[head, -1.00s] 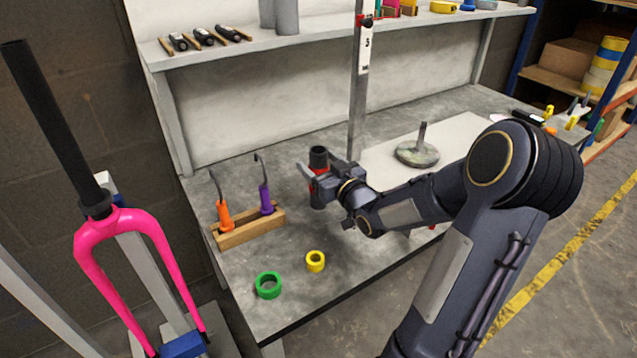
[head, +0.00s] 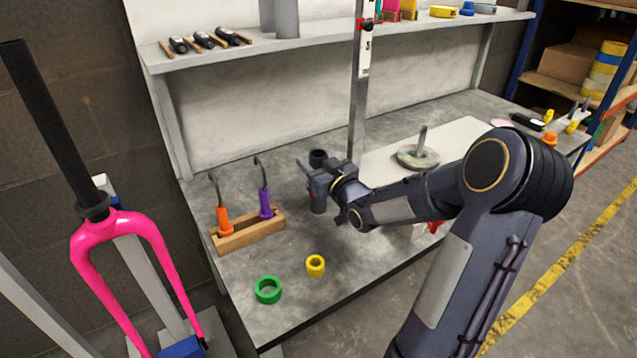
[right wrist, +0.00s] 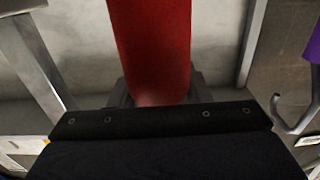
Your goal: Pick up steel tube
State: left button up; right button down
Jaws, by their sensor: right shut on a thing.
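In the right wrist view the tube (right wrist: 150,45) is red and fills the space beyond the gripper's black body. The fingertips are mostly hidden there. I cannot tell whether the tube's foot touches the bench. My left gripper is not in view.
A wooden holder (head: 250,237) with an orange-handled and a purple-handled hook stands left of the tube. A green ring (head: 268,290) and yellow ring (head: 315,266) lie in front. A metal post (head: 358,110) rises behind. A pink fork (head: 88,243) stands at far left.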

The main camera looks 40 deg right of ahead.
jog(key=shift+r, duration=0.15)
jog(key=shift+r, duration=0.3)
jog(key=s+a+r+p, duration=0.5)
jog(key=s+a+r, duration=0.3)
jog(key=a+r, duration=0.3)
jog(key=shift+a+r+p, duration=0.25)
jog(key=shift+r+p, duration=0.15)
jog(key=shift+r, duration=0.2)
